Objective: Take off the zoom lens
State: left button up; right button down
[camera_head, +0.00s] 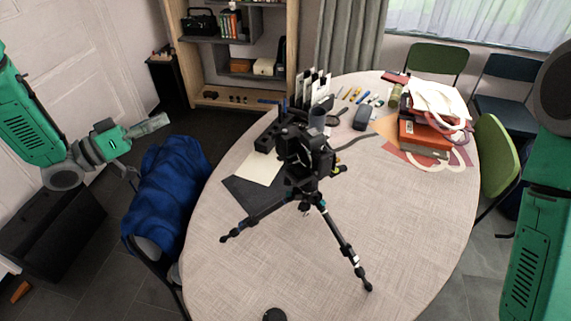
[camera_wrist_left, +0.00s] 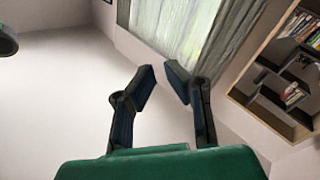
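A black camera (camera_head: 305,155) sits on a black tripod (camera_head: 338,243) whose legs spread over the table. I cannot clearly tell the zoom lens from the camera body at this size; a grey cylinder (camera_head: 317,119) shows at the camera's upper right, and I cannot tell whether it is attached. My left gripper (camera_head: 155,124) is off the table's left side, above the blue cloth, well away from the camera. In the left wrist view its two dark fingers (camera_wrist_left: 163,74) stand apart with nothing between them. My right arm shows at the right edge, but its gripper is out of view.
The pale oval table (camera_head: 400,215) has free room at front and right. A dark mat (camera_head: 250,192) lies left of the tripod. Red boxes (camera_head: 423,135) stand at the back right. A chair with a blue cloth (camera_head: 170,182) stands at left; a green chair (camera_head: 495,155) at right.

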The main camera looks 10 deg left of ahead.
pick_arm(q)
jog(key=s+a+r, duration=0.4)
jog(key=s+r, duration=0.2)
jog(key=s, duration=0.4)
jog(key=s+a+r+m+t+h, duration=0.1)
jog(key=s+a+r, duration=0.3)
jog(key=s+r, duration=0.3)
jog(key=s, duration=0.2)
jog(key=shift+s+a+r, duration=0.15)
jog(key=shift+s+r, duration=0.15)
jog(key=shift+s, duration=0.1)
dwell(2.1)
grip_shut()
jog(key=shift+w+f, duration=0.1)
